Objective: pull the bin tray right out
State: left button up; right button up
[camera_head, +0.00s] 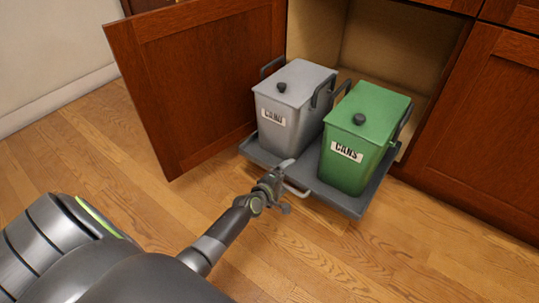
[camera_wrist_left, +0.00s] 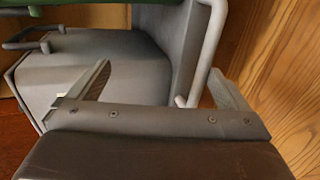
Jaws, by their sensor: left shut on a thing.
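The dark grey bin tray (camera_head: 341,200) is partly out of the cabinet, low over the floor. It carries a grey bin (camera_head: 290,105) and a green bin (camera_head: 365,130), both upright. A pale bar handle (camera_head: 297,190) is on the tray's front edge. My left gripper (camera_head: 281,186) is at this handle, shut on it. In the left wrist view, the handle (camera_wrist_left: 212,45) runs between the fingers, and the tray front (camera_wrist_left: 178,45) and grey bin (camera_wrist_left: 85,75) lie beyond. The exact finger contact is hard to see. My right gripper is not in view.
The wooden cabinet door (camera_head: 195,85) stands open left of the tray. A closed cabinet front (camera_head: 475,140) is at the right. The cabinet interior (camera_head: 390,45) shows behind the bins. The wooden floor (camera_head: 350,260) in front of the tray is clear.

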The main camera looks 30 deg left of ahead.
pick_arm(q)
jog(key=shift+r, duration=0.85)
jog(key=shift+c, duration=0.4)
jog(key=shift+s+r, duration=0.2)
jog(key=shift+s, duration=0.15)
jog(key=c, duration=0.9)
jog(key=shift+s, duration=0.4)
jog(key=shift+c, duration=0.5)
jog(key=f+p+v, duration=0.1)
jog(key=f+v, duration=0.1)
jog(key=v, duration=1.5)
jog(key=shift+s+f, duration=0.2)
jog(key=shift+s, duration=0.35)
